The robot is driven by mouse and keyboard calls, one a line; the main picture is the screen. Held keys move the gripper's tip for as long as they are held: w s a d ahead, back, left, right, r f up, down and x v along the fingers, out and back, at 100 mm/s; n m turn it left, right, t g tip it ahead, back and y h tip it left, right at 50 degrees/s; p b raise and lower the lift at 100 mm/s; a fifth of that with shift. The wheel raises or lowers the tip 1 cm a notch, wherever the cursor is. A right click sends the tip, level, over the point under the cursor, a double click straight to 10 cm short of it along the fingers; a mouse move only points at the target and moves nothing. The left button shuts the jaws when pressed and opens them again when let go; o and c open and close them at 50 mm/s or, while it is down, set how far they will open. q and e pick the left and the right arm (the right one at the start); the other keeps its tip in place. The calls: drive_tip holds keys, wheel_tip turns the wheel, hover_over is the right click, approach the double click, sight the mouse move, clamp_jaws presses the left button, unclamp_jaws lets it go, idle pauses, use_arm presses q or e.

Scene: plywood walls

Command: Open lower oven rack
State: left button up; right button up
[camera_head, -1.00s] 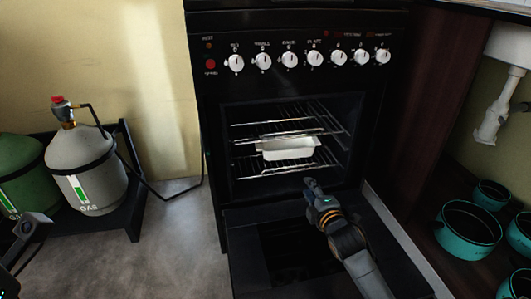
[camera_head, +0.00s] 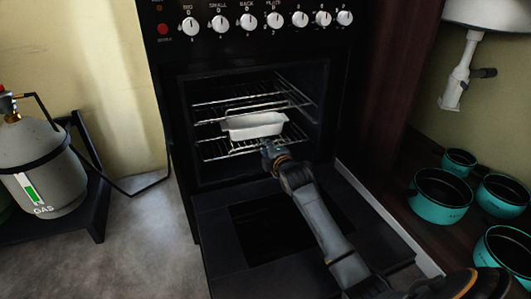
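The black oven's door (camera_head: 215,205) is folded down, so the cavity is open. The lower oven rack (camera_head: 222,152) is a wire shelf inside. A white rectangular dish (camera_head: 254,125) appears to rest on it. The upper rack (camera_head: 230,99) is above the dish. My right gripper (camera_head: 270,149) is at the front edge of the lower rack, just below the dish. Its fingers are small and dark against the rack, so I cannot tell whether they are open or touch the wire. My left gripper is outside the view.
The lowered door lies under my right arm. Several teal pots (camera_head: 441,196) stand to the right, below a white drain pipe (camera_head: 458,75). A grey gas cylinder (camera_head: 42,175) stands on a dark stand (camera_head: 97,200) at the left. Grey floor (camera_head: 150,245) between is clear.

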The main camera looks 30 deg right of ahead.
drive_tip(key=shift+w, duration=0.3)
clamp_jaws()
drive_tip(key=shift+s, duration=0.1)
